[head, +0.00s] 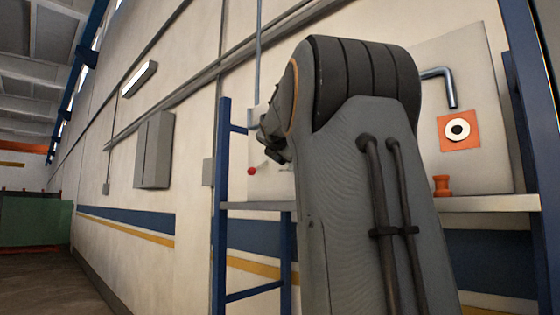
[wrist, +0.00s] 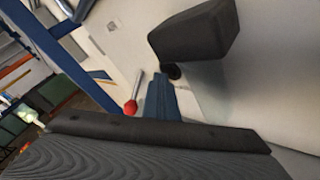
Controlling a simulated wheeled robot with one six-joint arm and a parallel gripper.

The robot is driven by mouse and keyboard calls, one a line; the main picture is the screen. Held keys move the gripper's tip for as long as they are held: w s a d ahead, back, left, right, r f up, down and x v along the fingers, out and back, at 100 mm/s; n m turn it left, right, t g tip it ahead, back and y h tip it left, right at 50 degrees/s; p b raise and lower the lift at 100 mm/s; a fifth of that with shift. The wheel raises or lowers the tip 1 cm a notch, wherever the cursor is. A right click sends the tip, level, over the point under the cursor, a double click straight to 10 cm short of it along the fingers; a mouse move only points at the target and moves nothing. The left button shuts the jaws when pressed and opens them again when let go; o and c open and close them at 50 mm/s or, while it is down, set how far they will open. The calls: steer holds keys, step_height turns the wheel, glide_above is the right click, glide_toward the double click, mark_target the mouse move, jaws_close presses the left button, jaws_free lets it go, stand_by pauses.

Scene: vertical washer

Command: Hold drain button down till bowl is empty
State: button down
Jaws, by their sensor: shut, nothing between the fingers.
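My gripper (head: 268,135) is shut and empty, in front of the white panel at the back of the stand; my arm partly hides it in the head view. In the wrist view, its narrow ribbed fingers (wrist: 162,98) point toward a small dark round part (wrist: 171,71) on the pale surface. This part may be the drain button; I cannot tell whether the fingertips touch it or whether it is pressed. The bowl and any water are not visible; my arm covers the middle of the stand.
A red ball knob (head: 251,171) is left of my gripper and shows on a lever in the wrist view (wrist: 130,107). A black block (wrist: 195,35) is close by. Blue posts (head: 221,180) frame the stand.

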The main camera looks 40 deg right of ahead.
steer(key=shift+s+a+b, duration=0.1)
steer(key=shift+a+b, duration=0.4)
steer(key=shift+a, duration=0.4)
steer(key=shift+s+a+b, duration=0.2)
steer(key=shift+a+b, duration=1.35)
steer(key=shift+a, duration=0.95)
steer(key=w+a+f+m+g+y+b, duration=0.1)
steer(key=a+f+m+y, duration=0.15)
steer(key=a+f, duration=0.75)
steer(key=w+a+f+m+g+y+b, duration=0.1)
steer(key=a+f+m+g+y, duration=0.15)
steer(key=f, duration=1.55)
steer(key=w+a+f+m+g+y+b, duration=0.15)
steer(key=a+f+m, duration=0.3)
steer(key=f, duration=0.85)
steer(key=s+a+f+m+g+y+b, duration=0.15)
steer(key=s+a+f, duration=0.35)
steer(key=f, duration=0.5)
steer(key=s+a+f+m+g+y, duration=0.1)
steer(key=s+a+f+m, duration=0.3)
steer(key=f, duration=0.5)
steer(key=s+a+f+m+g+b, duration=0.1)
steer(key=s+a+f+m+g, duration=0.1)
steer(key=s+a+f, duration=0.3)
steer(key=s+a+f+m+g+y, duration=0.1)
steer(key=s+a+f+m, duration=0.2)
steer(key=s+f, duration=0.8)
steer(key=shift+s+a+m+g+y+b, duration=0.3)
steer(key=shift+s+a+g+b, duration=0.05)
steer(key=shift+s+a, duration=0.7)
